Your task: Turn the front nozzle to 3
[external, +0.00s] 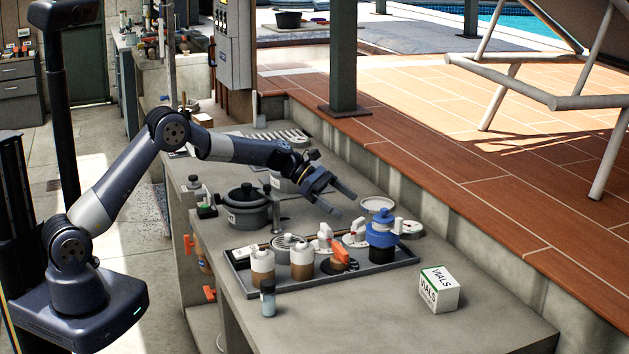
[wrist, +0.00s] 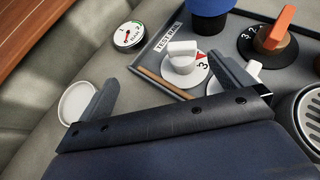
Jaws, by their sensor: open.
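Several turning nozzles stand on a dark grey tray (external: 402,264). The one nearest the external camera has an orange handle (external: 339,251) on a black dial; in the wrist view this orange handle (wrist: 275,27) has a 3 and a 2 beside it. A white-handled nozzle (wrist: 182,55) has a white dial with a red mark and a 3. Another white handle (wrist: 252,70) is partly hidden by a finger. No label tells which is the front nozzle. My gripper (external: 340,201) is open and empty above the tray's back side, apart from the nozzles; its fingers also show in the wrist view (wrist: 168,88).
A blue-topped container (external: 382,232) and brown-filled bottles (external: 263,265) crowd the tray. A small vial (external: 268,298) and a VIALS box (external: 438,289) stand in front. A grey pot (external: 246,210) is left.

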